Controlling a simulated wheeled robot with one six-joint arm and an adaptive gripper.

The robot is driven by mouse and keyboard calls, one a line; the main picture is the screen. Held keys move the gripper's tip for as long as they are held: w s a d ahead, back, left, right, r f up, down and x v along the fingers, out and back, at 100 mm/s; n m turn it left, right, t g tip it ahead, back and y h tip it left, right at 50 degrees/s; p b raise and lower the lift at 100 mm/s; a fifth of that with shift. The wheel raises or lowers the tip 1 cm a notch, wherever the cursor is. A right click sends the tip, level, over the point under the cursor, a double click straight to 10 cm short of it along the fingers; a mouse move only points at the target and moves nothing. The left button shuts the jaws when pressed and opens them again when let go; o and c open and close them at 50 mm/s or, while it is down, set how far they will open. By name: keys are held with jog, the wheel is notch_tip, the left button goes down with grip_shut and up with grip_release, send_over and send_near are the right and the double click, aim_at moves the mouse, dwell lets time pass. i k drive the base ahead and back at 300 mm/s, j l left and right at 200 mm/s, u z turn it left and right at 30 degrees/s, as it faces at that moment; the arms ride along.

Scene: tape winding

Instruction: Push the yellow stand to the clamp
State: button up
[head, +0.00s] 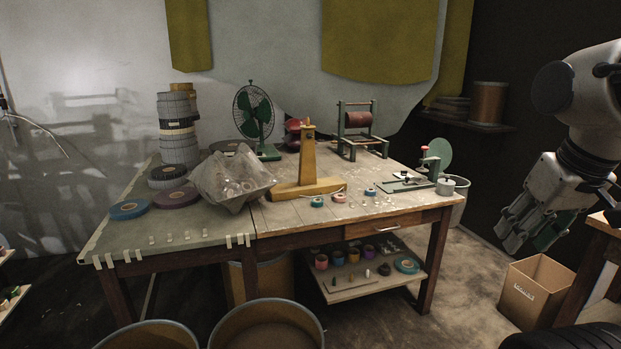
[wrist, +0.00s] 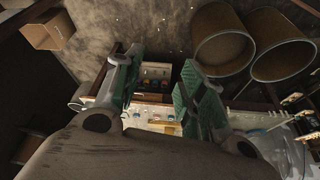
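The yellow stand (head: 307,160) stands upright near the middle of the wooden table, its long foot (head: 310,188) flat on the top. A low metal fixture with a green upright and red knob (head: 424,165) sits at the table's right end; it looks like the clamp, but I cannot be sure. A clear gap of tabletop with small tape rolls lies between them. My gripper (head: 524,232) hangs off the right side of the table, well apart from the stand. In the wrist view my gripper (wrist: 160,65) has its two green-padded fingers spread, with nothing held between them.
A crumpled translucent bag (head: 232,180) lies just left of the stand. A green fan (head: 254,115) and a roller frame (head: 360,130) stand behind. Small tape rolls (head: 339,198) lie right of the foot. A cardboard box (head: 536,288) is on the floor below my gripper.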

aim_at(308, 185)
jog(key=i+l+u, duration=0.5)
jog(key=i, duration=0.25)
